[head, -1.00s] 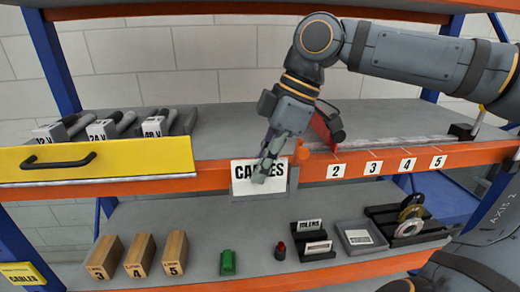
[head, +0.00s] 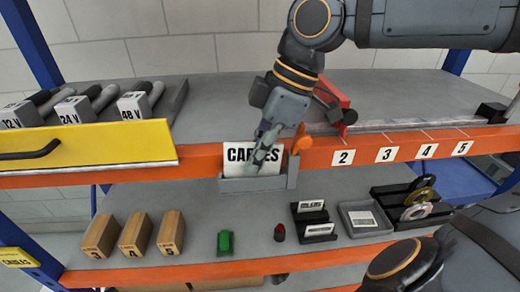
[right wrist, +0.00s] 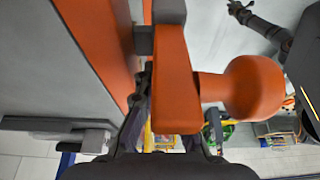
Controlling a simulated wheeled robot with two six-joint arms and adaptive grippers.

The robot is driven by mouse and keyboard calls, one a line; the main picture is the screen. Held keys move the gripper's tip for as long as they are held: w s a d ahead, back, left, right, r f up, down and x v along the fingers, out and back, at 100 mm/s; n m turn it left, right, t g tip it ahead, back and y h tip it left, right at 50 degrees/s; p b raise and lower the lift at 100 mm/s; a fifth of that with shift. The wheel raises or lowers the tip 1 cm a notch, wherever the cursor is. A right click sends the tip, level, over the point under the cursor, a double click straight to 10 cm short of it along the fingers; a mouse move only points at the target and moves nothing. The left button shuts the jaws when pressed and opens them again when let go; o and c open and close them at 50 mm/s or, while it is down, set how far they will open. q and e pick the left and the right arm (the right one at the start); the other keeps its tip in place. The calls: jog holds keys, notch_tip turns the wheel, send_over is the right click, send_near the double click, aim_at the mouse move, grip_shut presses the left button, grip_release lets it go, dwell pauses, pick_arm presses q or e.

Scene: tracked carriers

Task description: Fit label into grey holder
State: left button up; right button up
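In the right wrist view the fingertips are mostly covered, and I cannot make out the label. My left gripper is not in view.
An orange knob (head: 302,142) stands right beside the holder and looms close in the right wrist view (right wrist: 253,88). A yellow drawer front (head: 80,153) is to the left. Wooden blocks (head: 137,233), a green piece (head: 225,243) and a grey tray (head: 365,220) stand on the lower shelf.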

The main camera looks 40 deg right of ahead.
jog(key=shift+o, duration=1.1)
jog(key=shift+a+r, duration=0.1)
jog(key=shift+a, duration=0.1)
jog(key=shift+o, duration=0.9)
jog(key=shift+a+r, duration=0.1)
jog(key=shift+a, duration=0.3)
jog(key=shift+d+r, duration=0.3)
jog(key=shift+d, duration=0.1)
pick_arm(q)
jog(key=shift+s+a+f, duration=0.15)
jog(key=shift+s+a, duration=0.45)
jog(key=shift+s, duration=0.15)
pick_arm(e)
jog(key=v, duration=0.6)
jog(key=shift+s+d+r, duration=0.15)
jog(key=shift+s+r, duration=0.05)
jog(key=shift+r, duration=0.15)
